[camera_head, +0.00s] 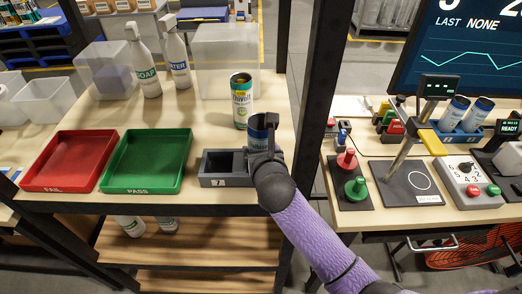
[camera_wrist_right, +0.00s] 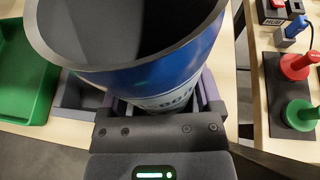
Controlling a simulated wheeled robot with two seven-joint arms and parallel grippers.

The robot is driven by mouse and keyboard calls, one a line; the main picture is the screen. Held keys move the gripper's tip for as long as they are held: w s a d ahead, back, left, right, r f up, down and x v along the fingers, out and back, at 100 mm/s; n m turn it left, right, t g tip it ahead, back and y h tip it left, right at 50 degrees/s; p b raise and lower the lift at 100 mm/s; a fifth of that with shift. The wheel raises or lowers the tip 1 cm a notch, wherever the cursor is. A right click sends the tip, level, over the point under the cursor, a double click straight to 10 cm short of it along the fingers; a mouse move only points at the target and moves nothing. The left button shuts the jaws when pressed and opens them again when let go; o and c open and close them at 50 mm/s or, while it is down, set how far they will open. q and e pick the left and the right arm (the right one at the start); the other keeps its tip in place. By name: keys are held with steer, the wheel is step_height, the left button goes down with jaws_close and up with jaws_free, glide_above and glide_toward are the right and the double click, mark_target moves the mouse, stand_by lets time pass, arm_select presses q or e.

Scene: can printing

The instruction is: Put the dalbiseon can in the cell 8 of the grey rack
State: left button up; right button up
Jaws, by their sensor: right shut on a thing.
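The grey rack (camera_head: 211,181) sits at the front edge of the left table, with a "7" label on its visible left cell. My right gripper (camera_head: 264,150) is at the rack's right end and hides that part, including any cell 8 label. It is shut on a blue, open-topped can (camera_head: 262,127), held roughly upright. In the right wrist view, the can (camera_wrist_right: 190,65) fills the space between the fingers of my gripper (camera_wrist_right: 160,105); its lettering is only partly readable. The rack (camera_wrist_right: 78,95) shows behind it; whether the can touches the rack floor is hidden. My left gripper is not in view.
A green-and-yellow can (camera_head: 240,103) stands just behind the rack. A green PASS tray (camera_head: 146,190) and red FAIL tray (camera_head: 54,189) lie left. A dark post (camera_head: 313,90) rises right of the rack. Two blue cans (camera_head: 453,113) stand at the right station.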

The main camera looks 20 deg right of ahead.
steer(key=shift+f, duration=0.1)
steer(key=o, duration=1)
steer(key=shift+s+r, duration=0.25)
steer(key=shift+r, duration=0.05)
steer(key=p+v, duration=0.3)
steer(key=v, duration=0.8)
steer(key=shift+s+a, duration=0.1)
steer(key=shift+s, duration=0.15)
